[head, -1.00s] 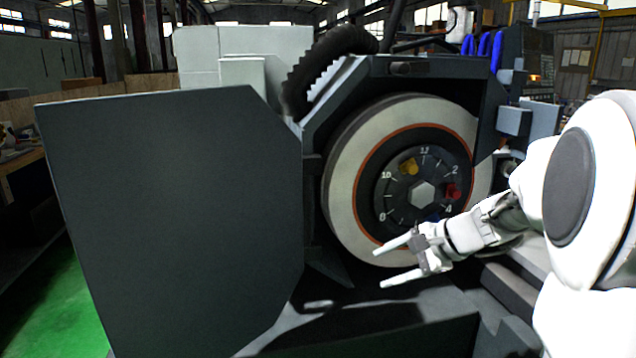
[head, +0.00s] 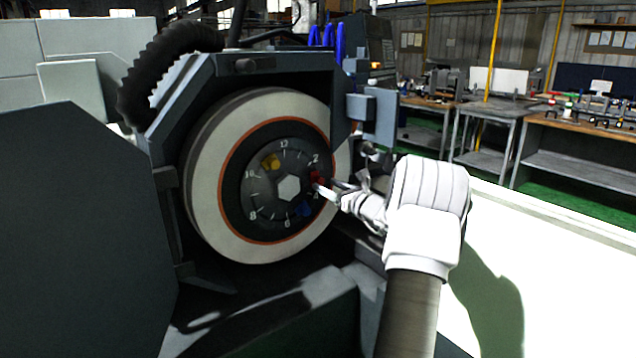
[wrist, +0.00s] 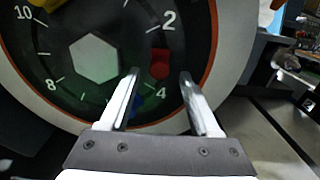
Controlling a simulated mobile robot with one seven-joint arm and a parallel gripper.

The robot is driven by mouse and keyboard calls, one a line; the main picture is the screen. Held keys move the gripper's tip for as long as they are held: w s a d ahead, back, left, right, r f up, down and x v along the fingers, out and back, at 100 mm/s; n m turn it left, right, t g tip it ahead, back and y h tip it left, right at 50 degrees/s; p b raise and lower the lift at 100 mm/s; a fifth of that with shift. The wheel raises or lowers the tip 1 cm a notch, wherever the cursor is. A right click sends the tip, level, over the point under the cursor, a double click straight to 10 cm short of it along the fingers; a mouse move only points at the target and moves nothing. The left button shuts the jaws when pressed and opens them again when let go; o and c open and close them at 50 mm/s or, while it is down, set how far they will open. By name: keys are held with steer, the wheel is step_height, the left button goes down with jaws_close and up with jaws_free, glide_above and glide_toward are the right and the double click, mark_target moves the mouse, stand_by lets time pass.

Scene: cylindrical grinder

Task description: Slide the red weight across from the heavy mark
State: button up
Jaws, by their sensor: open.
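The red weight (head: 317,179) sits on the dark numbered dial of the grinding wheel, between the 2 and the 4. In the wrist view the red weight (wrist: 160,64) shows beyond and between my fingertips. My gripper (wrist: 160,73) is open, one finger on each side of the weight's line, and holds nothing. In the head view my gripper (head: 325,188) is at the dial's right edge and partly covers the weight. I cannot tell whether a finger touches it. The yellow weight (head: 271,161) is near the 11, and the blue weight (head: 304,208) is near the 5. No heavy mark can be made out.
The white grinding wheel (head: 205,190) surrounds the dial, with a hexagonal nut (head: 289,188) at its centre. A dark guard panel (head: 80,230) stands at the left. A grey block (head: 362,107) juts out above my gripper. Workbenches (head: 580,125) stand far right.

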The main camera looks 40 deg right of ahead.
mark_target(321, 182)
steer(key=shift+w+d, duration=0.2)
steer(key=shift+w, duration=1.7)
jaws_close()
